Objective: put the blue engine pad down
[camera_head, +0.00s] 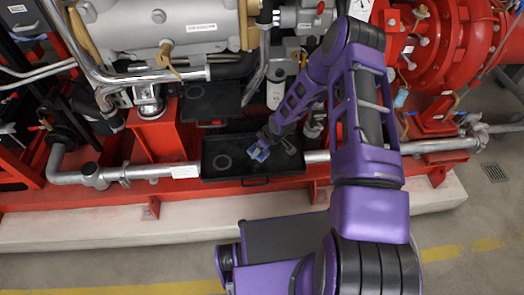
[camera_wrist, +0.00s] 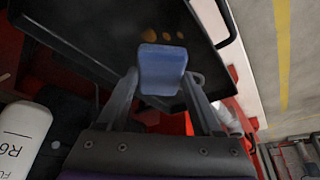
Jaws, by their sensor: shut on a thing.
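The blue engine pad (camera_wrist: 162,68) is a small blue block between the fingertips of my gripper (camera_wrist: 165,85) in the wrist view. My gripper is shut on it. In the head view the pad (camera_head: 259,153) shows small and blue at the end of my purple arm, over a black tray (camera_head: 225,181). The tray also shows behind the pad in the wrist view (camera_wrist: 100,22). The pad looks to be above the tray floor, but I cannot tell the exact gap.
A second black tray (camera_head: 208,104) sits further back, near a white box (camera_head: 275,92). A silver pipe (camera_head: 130,172) runs along the red frame on both sides of the front tray. A red pump housing (camera_head: 450,50) stands at the right. The tray floor left of the pad looks mostly clear.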

